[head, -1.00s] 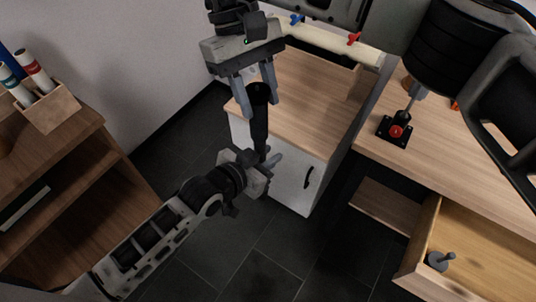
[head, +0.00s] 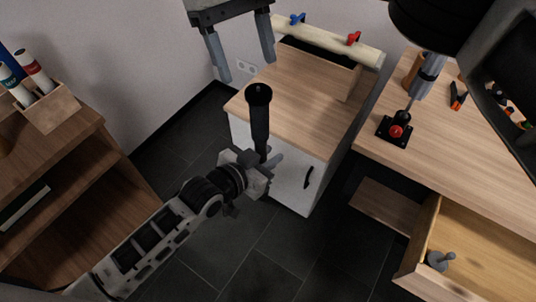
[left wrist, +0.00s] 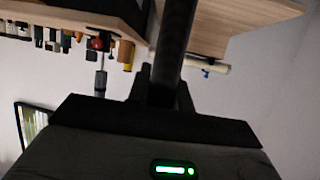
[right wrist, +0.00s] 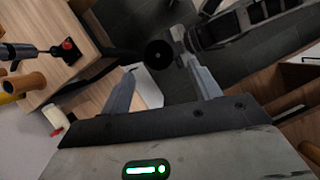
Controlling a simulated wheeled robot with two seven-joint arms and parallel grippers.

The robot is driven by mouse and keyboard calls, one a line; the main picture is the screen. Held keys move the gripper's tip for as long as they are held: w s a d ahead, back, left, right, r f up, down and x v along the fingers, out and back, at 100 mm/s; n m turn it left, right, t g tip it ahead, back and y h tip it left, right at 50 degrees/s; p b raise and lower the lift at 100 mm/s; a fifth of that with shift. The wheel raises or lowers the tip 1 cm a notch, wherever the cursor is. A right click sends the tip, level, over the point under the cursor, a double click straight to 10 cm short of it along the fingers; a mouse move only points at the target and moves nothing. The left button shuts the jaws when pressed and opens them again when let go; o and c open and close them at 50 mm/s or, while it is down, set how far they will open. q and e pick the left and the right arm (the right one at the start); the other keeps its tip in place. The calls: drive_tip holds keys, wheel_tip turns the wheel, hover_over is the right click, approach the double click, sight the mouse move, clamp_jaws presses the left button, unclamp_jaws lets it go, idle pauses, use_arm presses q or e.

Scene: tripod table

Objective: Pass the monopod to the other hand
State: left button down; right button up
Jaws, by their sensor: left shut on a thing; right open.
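The black monopod (head: 259,118) stands roughly upright in the head view, its round top end upward. My left gripper (head: 262,163) is shut on its lower part. In the left wrist view the monopod (left wrist: 175,45) rises between the fingers of my left gripper (left wrist: 163,90). My right gripper (head: 240,60) is open and empty, above and slightly left of the monopod's top, apart from it. In the right wrist view the monopod's round end (right wrist: 158,54) shows beyond and between the open fingers of my right gripper (right wrist: 165,85).
A white cabinet with a wooden top (head: 300,110) stands just behind the monopod. A workbench (head: 460,150) with an open drawer (head: 480,245) is at right. A brown shelf (head: 75,190) with a marker holder (head: 50,108) is at left. Dark floor (head: 240,260) lies open below.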

drive_tip(key=w+a+m+g+y, duration=0.1)
drive_tip(key=a+m+g+y, duration=0.2)
drive_tip(key=a+m+y, duration=1.05)
drive_tip(key=w+d+f+m+t+y, duration=0.4)
drive_tip(key=d+m+t, duration=0.4)
drive_tip(key=m, duration=0.7)
drive_tip(key=w+d+f+m+t+y, duration=0.1)
drive_tip(key=w+d+m+t+y, duration=0.4)
drive_tip(key=m+t, duration=0.7)
drive_tip(key=s+d+f+m+t+h, duration=0.3)
drive_tip(key=d+f+m+h, duration=0.35)
drive_tip(key=m, duration=0.85)
drive_tip(key=s+d+f+m+g+h, duration=0.3)
drive_tip(key=s+d+f+m+h, duration=0.2)
drive_tip(key=s+d+f+m, duration=0.3)
drive_tip(key=s+d+f+m+g+h, duration=0.3)
drive_tip(key=s+d+f+m+h, duration=0.2)
drive_tip(key=s+f+m, duration=0.8)
drive_tip(key=d+f+m, duration=0.1)
drive_tip(key=d+f, duration=0.1)
drive_tip(key=d, duration=0.1)
drive_tip(key=shift+s+d+g, duration=0.15)
drive_tip(key=shift+s+g, duration=0.15)
drive_tip(key=shift+m, duration=0.25)
